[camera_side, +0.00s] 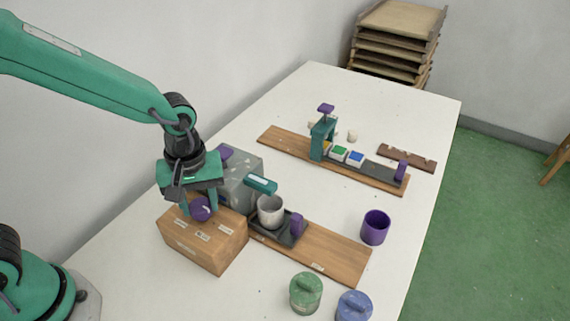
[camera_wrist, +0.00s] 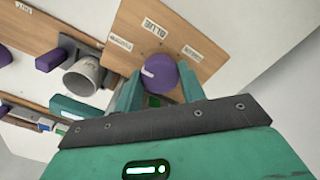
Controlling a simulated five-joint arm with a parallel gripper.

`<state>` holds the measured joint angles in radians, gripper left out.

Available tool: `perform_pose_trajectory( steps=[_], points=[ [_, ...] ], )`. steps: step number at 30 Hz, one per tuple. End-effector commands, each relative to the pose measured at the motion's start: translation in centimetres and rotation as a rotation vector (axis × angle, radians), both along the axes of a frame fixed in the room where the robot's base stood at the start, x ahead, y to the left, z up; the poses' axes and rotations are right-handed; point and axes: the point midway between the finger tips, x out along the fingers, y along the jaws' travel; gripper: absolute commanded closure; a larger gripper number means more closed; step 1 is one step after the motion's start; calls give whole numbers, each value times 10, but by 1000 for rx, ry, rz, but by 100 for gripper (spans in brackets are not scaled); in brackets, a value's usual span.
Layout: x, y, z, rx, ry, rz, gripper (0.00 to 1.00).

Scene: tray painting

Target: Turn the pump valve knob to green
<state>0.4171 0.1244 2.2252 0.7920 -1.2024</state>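The purple pump valve knob (camera_wrist: 160,73) sits on the wooden box (camera_wrist: 160,13). It also shows in the side view (camera_side: 200,210), on top of the box (camera_side: 219,259). A white mark on the knob points left in the wrist view, and no label lies right at its tip. The label above the knob reads BLUE (camera_wrist: 153,28). Labels to its left (camera_wrist: 121,43) and right (camera_wrist: 191,52) are too small to read. My gripper (camera_wrist: 159,80) points down with one finger on each side of the knob. I cannot tell whether the fingers touch it.
A grey machine (camera_side: 240,183) stands just behind the box. A metal cup (camera_side: 270,211) is on a dark tray (camera_side: 289,238) to the right. A purple cup (camera_side: 375,228), a green jar (camera_side: 306,294) and a blue jar (camera_side: 354,306) stand farther right on the white table.

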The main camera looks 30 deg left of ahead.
Motion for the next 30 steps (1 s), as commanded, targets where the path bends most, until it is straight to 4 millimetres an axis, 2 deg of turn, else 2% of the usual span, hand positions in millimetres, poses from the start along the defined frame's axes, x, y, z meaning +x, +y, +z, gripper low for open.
perform_pose_trajectory(
  steps=[1, 3, 17, 30],
  points=[
    [0, 0, 0, 0, 0, 0, 73],
    [0, 0, 0, 0, 0, 0, 83],
    [0, 0, 1, 0, 0, -73, 83],
    [0, 0, 1, 0, 0, -393, 83]
  ],
)
